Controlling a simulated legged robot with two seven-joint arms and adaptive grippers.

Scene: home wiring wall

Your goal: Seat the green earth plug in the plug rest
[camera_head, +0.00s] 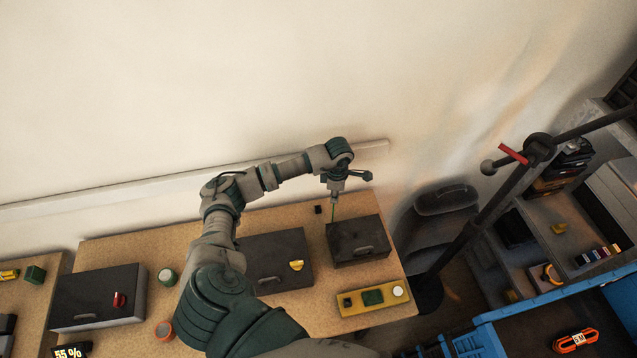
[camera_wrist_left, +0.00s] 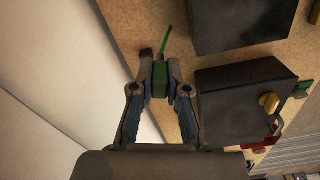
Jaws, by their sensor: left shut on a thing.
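My left gripper (camera_head: 334,196) is at the far side of the bench, beside the right-hand dark box. In the left wrist view my left gripper (camera_wrist_left: 160,94) is shut on the green plug (camera_wrist_left: 159,76), its fingers on either side of it. A thin green lead (camera_wrist_left: 167,43) runs from the plug; a bit of it shows as a green line in the head view (camera_head: 333,212). A small black block (camera_head: 318,209) stands close by on the bench; it also shows in the left wrist view (camera_wrist_left: 146,54). I cannot tell whether it is the plug rest. My right gripper is not in view.
Dark boxes stand on the bench at right (camera_head: 368,232), middle (camera_head: 275,244) and left (camera_head: 85,290). A yellow strip (camera_head: 350,309) with a green block lies at the front right. A pale rail (camera_head: 120,194) runs along the wall behind. A blue-edged cart (camera_head: 530,303) stands right.

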